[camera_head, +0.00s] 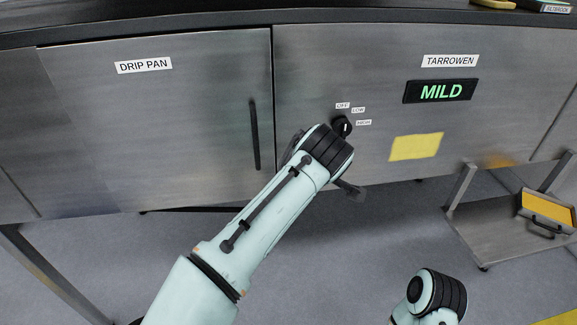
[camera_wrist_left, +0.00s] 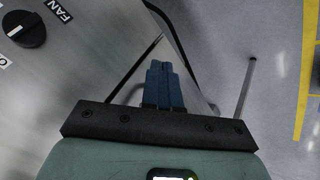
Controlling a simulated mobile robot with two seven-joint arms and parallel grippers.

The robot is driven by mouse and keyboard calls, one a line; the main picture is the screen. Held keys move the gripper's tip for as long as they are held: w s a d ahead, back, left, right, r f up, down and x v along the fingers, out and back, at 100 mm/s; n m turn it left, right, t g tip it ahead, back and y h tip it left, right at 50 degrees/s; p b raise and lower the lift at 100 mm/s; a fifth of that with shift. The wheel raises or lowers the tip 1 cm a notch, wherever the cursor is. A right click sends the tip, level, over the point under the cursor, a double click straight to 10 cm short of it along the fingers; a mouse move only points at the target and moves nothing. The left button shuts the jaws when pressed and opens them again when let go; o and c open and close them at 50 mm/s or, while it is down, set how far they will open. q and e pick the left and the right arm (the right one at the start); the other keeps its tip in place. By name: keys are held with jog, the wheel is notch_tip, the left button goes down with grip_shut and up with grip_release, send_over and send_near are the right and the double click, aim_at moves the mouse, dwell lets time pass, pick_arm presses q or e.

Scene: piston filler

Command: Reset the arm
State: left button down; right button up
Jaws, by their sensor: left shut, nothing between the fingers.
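My left arm (camera_head: 265,215) reaches up from the lower left to the steel front, its wrist overlapping the area just below a black knob (camera_head: 342,126) with OFF, LOW and HIGH labels. The left gripper's fingers are mostly hidden behind the wrist in the head view. In the left wrist view the left gripper (camera_wrist_left: 160,68) has its dark blue fingers together with nothing between them. A black knob (camera_wrist_left: 25,28) beside a FAN label shows at upper left there, apart from the fingers. Part of my right arm (camera_head: 436,295) shows at the bottom; its gripper is not seen.
A DRIP PAN door (camera_head: 160,130) with a black vertical handle (camera_head: 254,133) is left of the knob. A green MILD display (camera_head: 440,91) and yellow note (camera_head: 416,147) are right. A low steel cart (camera_head: 500,240) holds a yellow-topped box (camera_head: 548,210). Open grey floor lies below.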

pick_arm(q)
jog(key=w+a+f+m+g, duration=0.1)
jog(key=w+f+m+g, duration=0.1)
jog(key=f, duration=0.8)
jog(key=w+a+f+m+g, duration=0.1)
jog(key=a+f+m, duration=0.1)
jog(key=f, duration=0.9)
jog(key=s+a+f+m+g+h, duration=0.1)
jog(key=s+a+f, duration=0.15)
jog(key=f, duration=0.65)
jog(key=s+a+f+m+g+h, duration=0.1)
jog(key=s+a+f+g, duration=0.15)
jog(key=f, duration=0.65)
jog(key=s+a+f+h, duration=0.1)
jog(key=s+a+f, duration=0.45)
jog(key=f, duration=0.35)
jog(key=s+a+f, duration=0.2)
jog(key=s+f, duration=0.1)
jog(key=s, duration=0.5)
jog(key=s+a+f+g+h, duration=0.1)
jog(key=s+a+f, duration=0.1)
jog(key=s, duration=0.6)
jog(key=s+a+f, duration=0.2)
jog(key=s+f, duration=0.2)
jog(key=s, duration=0.5)
jog(key=shift+f+g, duration=0.2)
jog(key=shift+g, duration=0.15)
